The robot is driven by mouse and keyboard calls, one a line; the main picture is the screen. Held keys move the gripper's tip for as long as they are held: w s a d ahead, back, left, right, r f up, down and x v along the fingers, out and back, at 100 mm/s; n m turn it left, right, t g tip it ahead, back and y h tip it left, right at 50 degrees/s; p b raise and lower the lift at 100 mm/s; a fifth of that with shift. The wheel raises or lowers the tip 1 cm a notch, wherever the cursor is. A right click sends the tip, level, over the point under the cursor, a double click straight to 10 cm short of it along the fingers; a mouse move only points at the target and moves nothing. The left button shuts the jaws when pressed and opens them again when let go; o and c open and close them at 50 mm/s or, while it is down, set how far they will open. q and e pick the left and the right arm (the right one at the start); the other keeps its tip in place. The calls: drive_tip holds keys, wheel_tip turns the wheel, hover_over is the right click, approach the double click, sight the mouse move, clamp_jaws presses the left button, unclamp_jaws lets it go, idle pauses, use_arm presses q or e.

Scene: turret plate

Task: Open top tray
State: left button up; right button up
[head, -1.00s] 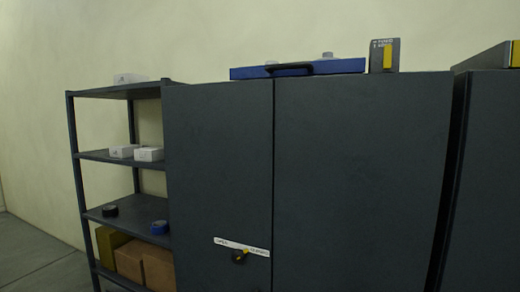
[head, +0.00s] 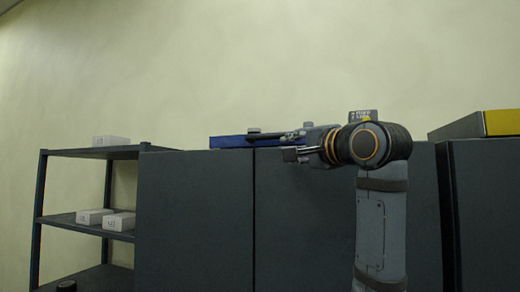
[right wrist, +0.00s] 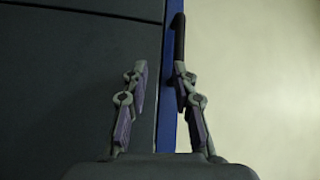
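The blue tray (head: 228,142) lies on top of the dark cabinet (head: 195,215), partly hidden by my right arm. Its dark handle (head: 262,137) runs along its front. In the right wrist view the tray (right wrist: 168,90) is a vertical blue strip, with the dark handle (right wrist: 179,35) at the top. My right gripper (head: 290,146) is at the tray's front; its fingers (right wrist: 160,68) are apart, with nothing visibly held. The handle lines up with the right-hand finger; I cannot tell whether they touch. My left gripper is not in view.
A shelf rack (head: 92,152) with white boxes (head: 118,221) stands at left. Another cabinet (head: 487,215) at right carries a yellow-fronted item (head: 503,122). The wall above is clear.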

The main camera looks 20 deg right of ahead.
sight(268, 137)
drive_tip(key=w+r+p, duration=0.1)
drive_tip(key=w+p, duration=0.1)
drive_tip(key=w, duration=0.1)
drive_tip(key=w+a+r+p, duration=0.1)
drive_tip(key=w+p, duration=0.1)
drive_tip(key=w, duration=0.1)
drive_tip(key=w+a+r+p, duration=0.1)
drive_tip(key=w+r+p, duration=0.1)
drive_tip(key=w, duration=0.1)
drive_tip(key=shift+a+r+p, duration=0.1)
drive_tip(key=shift+a+p, duration=0.05)
drive_tip(key=shift+p, duration=0.15)
drive_tip(key=shift+w, duration=0.15)
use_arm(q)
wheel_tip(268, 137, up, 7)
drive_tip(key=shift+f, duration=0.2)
use_arm(e)
clamp_jaws()
